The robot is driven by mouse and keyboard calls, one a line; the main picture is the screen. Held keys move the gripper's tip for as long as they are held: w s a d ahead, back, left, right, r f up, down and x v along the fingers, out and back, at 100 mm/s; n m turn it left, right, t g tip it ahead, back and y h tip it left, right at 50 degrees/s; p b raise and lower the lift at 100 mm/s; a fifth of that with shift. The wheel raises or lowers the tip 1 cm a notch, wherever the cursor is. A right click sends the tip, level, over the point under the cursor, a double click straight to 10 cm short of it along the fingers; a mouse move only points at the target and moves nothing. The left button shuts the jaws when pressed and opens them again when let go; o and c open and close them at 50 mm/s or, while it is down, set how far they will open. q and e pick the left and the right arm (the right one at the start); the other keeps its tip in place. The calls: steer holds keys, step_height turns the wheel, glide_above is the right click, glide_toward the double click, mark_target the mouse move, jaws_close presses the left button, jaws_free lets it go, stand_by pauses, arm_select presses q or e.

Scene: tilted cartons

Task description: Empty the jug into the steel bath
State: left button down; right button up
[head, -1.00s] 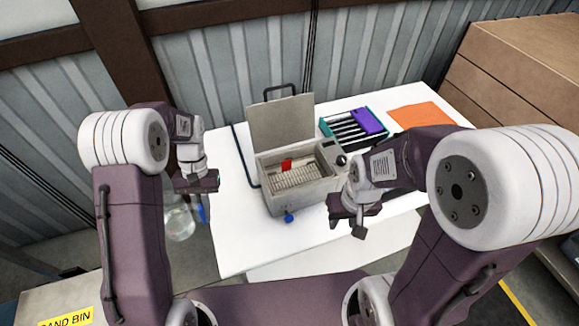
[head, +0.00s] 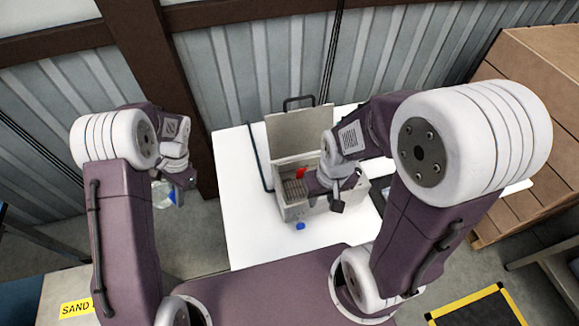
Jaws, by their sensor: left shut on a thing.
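The steel bath (head: 292,210) stands on the white table with its lid (head: 293,133) raised at the back. A red item (head: 301,173) and a pale rack (head: 293,188) show inside it. My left gripper (head: 187,184) is shut on the clear jug (head: 161,193), held off the table's left edge. The jug is mostly hidden by my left arm, so its tilt and contents cannot be told. My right gripper (head: 335,193) is in front of the bath's right part and hides it. Its fingers are too unclear to tell if they are open.
The white table (head: 245,215) has bare room left of the bath. A blue knob (head: 300,226) is at the bath's front foot. Stacked brown cartons (head: 530,120) stand at the right. A sand bin (head: 72,305) is at the lower left. A corrugated wall is behind.

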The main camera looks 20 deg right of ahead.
arm_select(q)
steer(key=w+d+r+m+t+p, duration=0.25)
steer(key=w+m+p, duration=0.25)
steer(key=m, duration=0.3)
steer(key=w+d+r+m+t+p, duration=0.2)
steer(key=w+r+m+t+p, duration=0.15)
steer(key=m, duration=0.35)
steer(key=s+d+r+m+h+p, duration=0.1)
steer(key=d+r+m+h+p, duration=0.2)
steer(key=d+m+p, duration=0.6)
steer(key=d+m+h, duration=0.2)
steer(key=d+m, duration=0.3)
steer(key=m, duration=0.2)
steer(key=shift+d+m+h, duration=0.3)
steer(key=shift+d+h, duration=0.05)
steer(key=shift+h, duration=0.05)
steer(key=shift+a+r, duration=0.15)
steer(key=shift+r, duration=0.05)
